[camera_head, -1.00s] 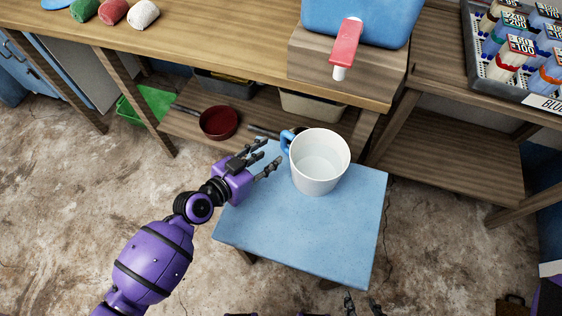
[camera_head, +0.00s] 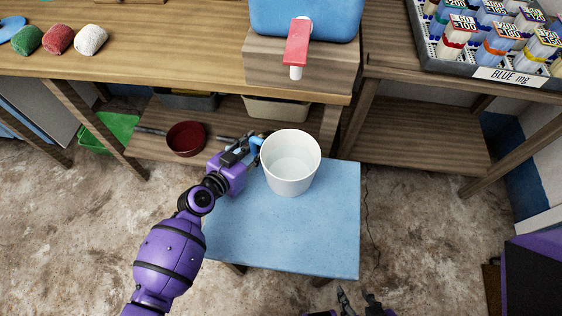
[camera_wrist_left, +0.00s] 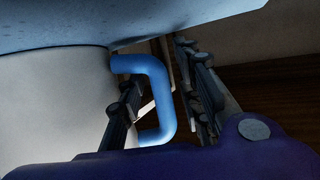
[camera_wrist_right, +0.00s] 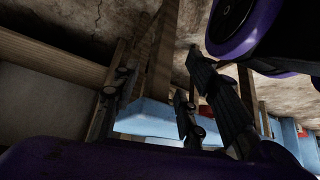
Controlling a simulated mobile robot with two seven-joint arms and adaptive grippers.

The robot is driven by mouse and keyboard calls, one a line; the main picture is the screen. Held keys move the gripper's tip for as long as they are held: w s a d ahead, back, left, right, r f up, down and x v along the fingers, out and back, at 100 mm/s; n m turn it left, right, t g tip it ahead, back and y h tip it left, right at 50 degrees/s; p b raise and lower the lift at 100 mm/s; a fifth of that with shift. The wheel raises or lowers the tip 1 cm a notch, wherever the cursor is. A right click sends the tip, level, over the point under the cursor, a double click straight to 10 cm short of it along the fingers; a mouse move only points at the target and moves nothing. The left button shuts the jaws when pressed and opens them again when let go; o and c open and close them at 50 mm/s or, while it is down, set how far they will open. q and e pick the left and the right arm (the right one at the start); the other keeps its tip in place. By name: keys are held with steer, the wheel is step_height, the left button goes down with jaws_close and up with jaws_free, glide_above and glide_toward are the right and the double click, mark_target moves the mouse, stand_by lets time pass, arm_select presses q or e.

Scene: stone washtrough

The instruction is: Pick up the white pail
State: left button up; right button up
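The white pail (camera_head: 292,168) stands upright on the blue-topped stand (camera_head: 290,240) in the head view. Its blue handle (camera_wrist_left: 160,95) is on its left side. My left gripper (camera_head: 252,148) is at this handle. In the left wrist view its fingers (camera_wrist_left: 160,100) are apart, one inside the handle loop beside the pail wall and the other outside, with a gap to the handle. My right gripper (camera_head: 360,300) is low at the bottom edge of the head view, empty, its fingers apart in the right wrist view (camera_wrist_right: 155,110).
A wooden bench (camera_head: 180,70) with a blue tank and red tap (camera_head: 297,42) stands behind the stand. A dark red pan (camera_head: 186,139) lies on the lower shelf. A tray of bottles (camera_head: 480,50) is at the upper right. The stand's front half is clear.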

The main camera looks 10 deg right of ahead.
arm_select(q)
jaws_close()
steer(key=shift+w+r, duration=0.1)
steer(key=shift+r, duration=0.05)
steer(key=shift+r, duration=0.15)
